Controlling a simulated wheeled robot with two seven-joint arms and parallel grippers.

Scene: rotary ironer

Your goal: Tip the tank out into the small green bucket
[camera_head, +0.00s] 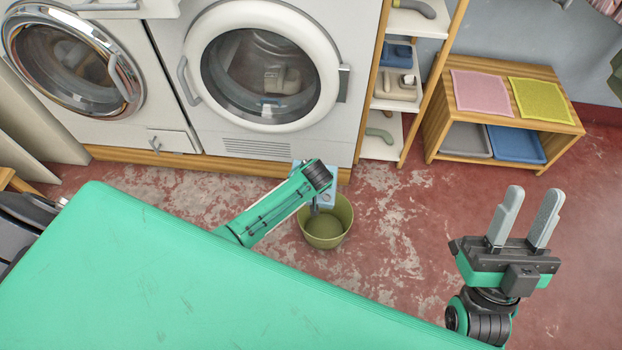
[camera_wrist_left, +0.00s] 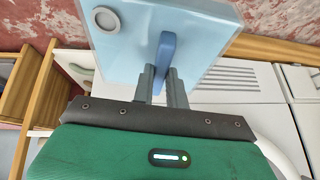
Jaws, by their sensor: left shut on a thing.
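The light blue tank (camera_wrist_left: 150,30) fills the upper middle of the left wrist view, with a darker blue handle (camera_wrist_left: 167,58) and a round pale cap (camera_wrist_left: 107,18). My left gripper (camera_wrist_left: 163,75) is shut on that handle. In the head view the tank (camera_head: 329,192) is mostly hidden behind my left arm and appears at the back rim of the small green bucket (camera_head: 326,228). Whether it touches the bucket, its exact tilt and any liquid cannot be told. My right gripper (camera_head: 532,208) is open and empty, at the right, far from the bucket.
Two front-loading machines (camera_head: 262,70) stand behind the bucket. A narrow shelf (camera_head: 392,95) and a low wooden unit (camera_head: 500,112) with cloths and trays stand back right. A large green surface (camera_head: 180,290) covers the front left. Red worn floor is clear right of the bucket.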

